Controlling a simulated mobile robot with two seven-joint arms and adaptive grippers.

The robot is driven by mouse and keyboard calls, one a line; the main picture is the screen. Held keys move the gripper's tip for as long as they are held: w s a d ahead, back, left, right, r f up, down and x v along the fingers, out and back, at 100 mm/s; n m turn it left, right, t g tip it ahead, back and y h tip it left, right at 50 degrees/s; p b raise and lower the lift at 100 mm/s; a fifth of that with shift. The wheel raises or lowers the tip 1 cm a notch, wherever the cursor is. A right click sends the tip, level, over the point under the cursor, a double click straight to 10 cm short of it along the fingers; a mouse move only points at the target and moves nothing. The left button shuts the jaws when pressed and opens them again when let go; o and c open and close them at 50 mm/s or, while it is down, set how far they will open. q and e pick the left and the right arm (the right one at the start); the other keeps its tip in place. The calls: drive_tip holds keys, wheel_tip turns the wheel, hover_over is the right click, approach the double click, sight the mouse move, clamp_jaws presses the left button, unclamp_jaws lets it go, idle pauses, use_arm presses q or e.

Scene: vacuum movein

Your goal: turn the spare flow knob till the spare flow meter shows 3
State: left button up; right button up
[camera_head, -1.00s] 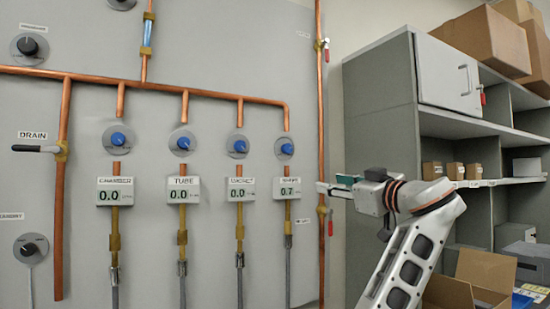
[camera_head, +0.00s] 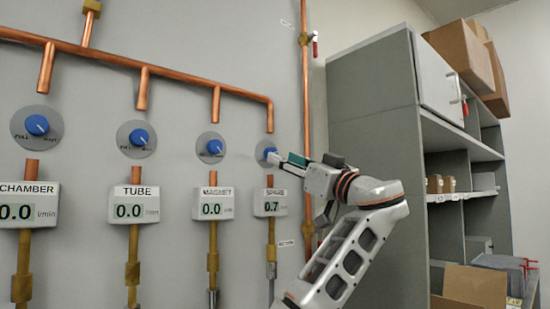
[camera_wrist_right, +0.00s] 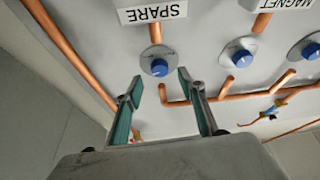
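The spare flow knob (camera_head: 266,152) is a blue knob on a grey round plate, the rightmost of the row. It also shows in the right wrist view (camera_wrist_right: 159,67), with its plate. The spare flow meter (camera_head: 270,203) below it reads 0.7. My right gripper (camera_head: 279,158) reaches the knob from the right, its fingertips close by it. In the right wrist view the gripper (camera_wrist_right: 160,79) is open, fingers apart, with the knob ahead between the tips; I see no contact. My left gripper is not in view.
The chamber (camera_head: 36,124), tube (camera_head: 138,137) and magnet (camera_head: 214,147) knobs are to the left; their meters read 0.0. A vertical copper pipe (camera_head: 305,100) runs just right of the spare knob, behind my arm. A grey shelf unit (camera_head: 370,110) with boxes stands at right.

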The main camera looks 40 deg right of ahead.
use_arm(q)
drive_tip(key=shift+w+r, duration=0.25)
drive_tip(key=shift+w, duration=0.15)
use_arm(e)
drive_tip(key=shift+x, duration=2.05)
drive_tip(key=shift+w+f, duration=0.1)
drive_tip(key=shift+f, duration=0.05)
drive_tip(key=c, duration=1.1)
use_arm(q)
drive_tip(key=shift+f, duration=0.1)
use_arm(e)
drive_tip(key=shift+n, duration=0.3)
